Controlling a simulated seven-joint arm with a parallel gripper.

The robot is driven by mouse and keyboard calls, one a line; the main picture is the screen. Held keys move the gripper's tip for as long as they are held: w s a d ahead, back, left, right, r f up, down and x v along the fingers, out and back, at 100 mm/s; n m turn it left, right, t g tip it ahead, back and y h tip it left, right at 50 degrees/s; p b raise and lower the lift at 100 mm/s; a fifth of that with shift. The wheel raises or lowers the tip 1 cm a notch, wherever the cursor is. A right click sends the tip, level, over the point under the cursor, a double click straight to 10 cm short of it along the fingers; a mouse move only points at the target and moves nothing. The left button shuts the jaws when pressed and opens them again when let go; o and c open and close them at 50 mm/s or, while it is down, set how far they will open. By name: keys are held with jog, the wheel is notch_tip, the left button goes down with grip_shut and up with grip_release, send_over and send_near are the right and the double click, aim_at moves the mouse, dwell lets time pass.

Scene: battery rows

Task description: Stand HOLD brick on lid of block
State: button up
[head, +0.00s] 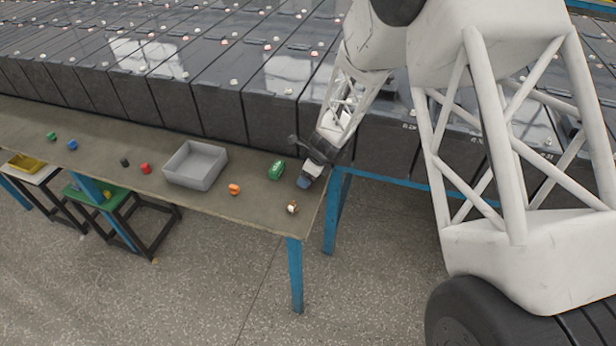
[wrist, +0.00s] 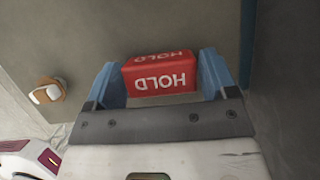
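The HOLD brick (wrist: 160,75) is red with white lettering, which reads upside down in the wrist view. In the head view my gripper (head: 308,182) is at the right end of the table, pointing down; the brick cannot be made out there. Large dark blocks (head: 270,122) with glossy lids stand in rows behind the table. One dark block wall (wrist: 290,90) rises close on the right in the wrist view. I cannot tell whether the brick touches the table.
The table (head: 250,208) holds a grey tray (head: 195,165), a green item (head: 276,169), an orange item (head: 234,189) and a small white-and-brown item (head: 292,208). Several small coloured items lie farther left. The block lids carry small knobs; bare lid surface lies between them.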

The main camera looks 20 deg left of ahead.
jog(key=c, duration=0.6)
jog(key=shift+r, duration=0.75)
notch_tip(320, 180, up, 2)
jog(key=s+d+r, duration=0.1)
jog(key=s+d, duration=0.7)
jog(key=s, duration=0.5)
jog(key=shift+s+d+r, duration=0.2)
jog(key=shift+s+r, duration=0.05)
jog(key=shift+s, duration=0.05)
